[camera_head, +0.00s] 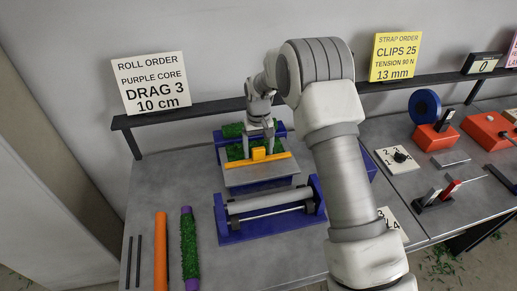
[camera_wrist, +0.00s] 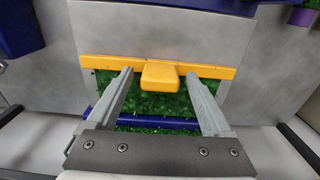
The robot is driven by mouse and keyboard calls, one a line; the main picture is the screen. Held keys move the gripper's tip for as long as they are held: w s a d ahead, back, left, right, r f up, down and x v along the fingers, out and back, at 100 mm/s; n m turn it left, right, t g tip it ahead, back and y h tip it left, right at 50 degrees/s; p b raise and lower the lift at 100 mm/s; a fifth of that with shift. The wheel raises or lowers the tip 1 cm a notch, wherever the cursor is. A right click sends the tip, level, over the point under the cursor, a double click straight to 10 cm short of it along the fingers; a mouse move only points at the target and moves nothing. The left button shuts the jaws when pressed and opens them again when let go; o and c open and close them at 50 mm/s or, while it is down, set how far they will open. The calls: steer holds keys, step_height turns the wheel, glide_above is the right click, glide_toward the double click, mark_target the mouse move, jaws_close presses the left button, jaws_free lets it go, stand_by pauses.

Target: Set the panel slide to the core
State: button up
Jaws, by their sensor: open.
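The panel slide is an orange bar (camera_head: 272,159) with a raised block (camera_head: 259,154), lying across a grey panel (camera_head: 262,180). In the wrist view the bar (camera_wrist: 110,63) runs left to right, with the block (camera_wrist: 160,74) at its middle. My gripper (camera_head: 259,148) is open above the slide. In the wrist view its fingertips (camera_wrist: 159,73) stand on either side of the block, with a gap on both sides. I cannot tell how low they reach. A green roll with purple ends (camera_head: 189,248) lies at the front left, beside an orange rod (camera_head: 160,250).
A blue frame with a grey roller (camera_head: 268,203) stands in front of the panel. Green material (camera_wrist: 152,105) shows behind the bar. A sign reading "purple core, drag 3, 10 cm" (camera_head: 150,84) stands on the rear rail. A dial card (camera_head: 396,161) lies right of my arm.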

jaws_close()
stand_by(0.3)
